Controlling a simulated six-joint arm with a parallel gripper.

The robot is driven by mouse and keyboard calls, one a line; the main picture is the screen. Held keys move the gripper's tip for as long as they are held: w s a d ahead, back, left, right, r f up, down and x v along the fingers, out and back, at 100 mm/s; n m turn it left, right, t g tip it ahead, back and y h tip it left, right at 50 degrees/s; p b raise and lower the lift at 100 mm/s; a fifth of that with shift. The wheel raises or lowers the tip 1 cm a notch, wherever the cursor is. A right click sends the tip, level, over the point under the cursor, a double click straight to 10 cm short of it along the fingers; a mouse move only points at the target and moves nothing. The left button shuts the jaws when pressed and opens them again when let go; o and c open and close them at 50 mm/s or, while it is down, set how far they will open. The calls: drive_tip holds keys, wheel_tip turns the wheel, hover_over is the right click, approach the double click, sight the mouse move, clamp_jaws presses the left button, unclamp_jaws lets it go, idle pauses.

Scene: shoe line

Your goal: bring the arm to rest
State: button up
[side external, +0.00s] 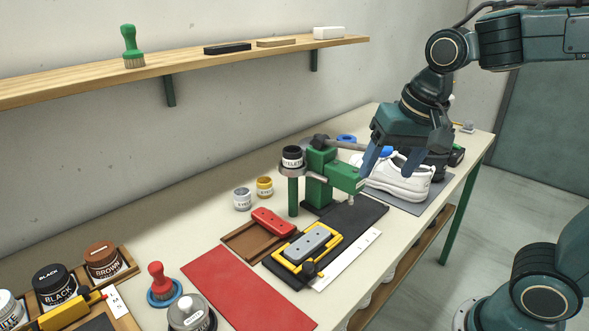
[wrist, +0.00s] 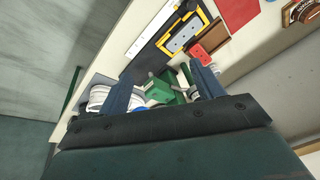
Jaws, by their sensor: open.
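My gripper (side external: 388,165) is at the right end of the table, above and beside a white shoe (side external: 398,182) on a grey mat. Its blue fingers are apart with nothing seen between them. In the wrist view my gripper (wrist: 165,88) also shows its two fingers spread wide, with the green press (wrist: 160,95) beyond them. The white shoe (wrist: 97,97) shows only in part there, beside the left finger. Whether a finger touches the shoe cannot be told.
The green press (side external: 322,180) stands left of the shoe. A yellow-framed grey block (side external: 310,243), red block (side external: 272,222), red mat (side external: 245,287) and jars (side external: 242,198) lie farther left. A wooden shelf (side external: 190,65) runs along the wall. The table's front edge is close to the shoe.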

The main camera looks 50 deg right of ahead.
drive_tip(key=s+n+t, duration=0.2)
drive_tip(key=s+n, duration=0.4)
drive_tip(key=s, duration=0.3)
drive_tip(key=shift+d+f+n, duration=0.3)
drive_tip(key=shift+f+n, duration=0.1)
drive_tip(key=shift+f, duration=0.05)
